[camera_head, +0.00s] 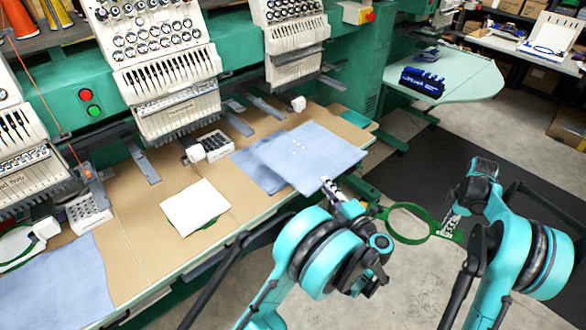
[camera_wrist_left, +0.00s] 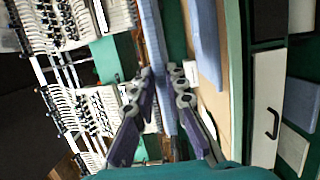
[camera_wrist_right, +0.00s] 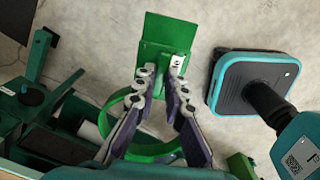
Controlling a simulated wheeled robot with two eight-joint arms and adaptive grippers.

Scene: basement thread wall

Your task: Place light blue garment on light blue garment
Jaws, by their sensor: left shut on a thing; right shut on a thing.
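My left gripper (camera_head: 330,188) is shut on the near right corner of a light blue garment (camera_head: 310,155), a flat stiff-looking sheet. In the left wrist view this garment (camera_wrist_left: 166,100) shows edge-on between the fingers. In the head view it overlaps a second light blue garment (camera_head: 252,170) lying on the tan table, hiding much of it. I cannot tell whether the two touch. My right gripper (camera_head: 452,221) is shut on the tab of a green hoop (camera_head: 393,232), held off the table over the floor. The hoop's green bracket (camera_wrist_right: 168,32) shows in the right wrist view.
The tan table (camera_head: 140,225) runs below embroidery machine heads (camera_head: 165,75). A white sheet over something green (camera_head: 195,205) lies mid-table. Another light blue garment (camera_head: 65,285) is at the lower left. A green side table (camera_head: 465,82) holds a dark blue item (camera_head: 422,82).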

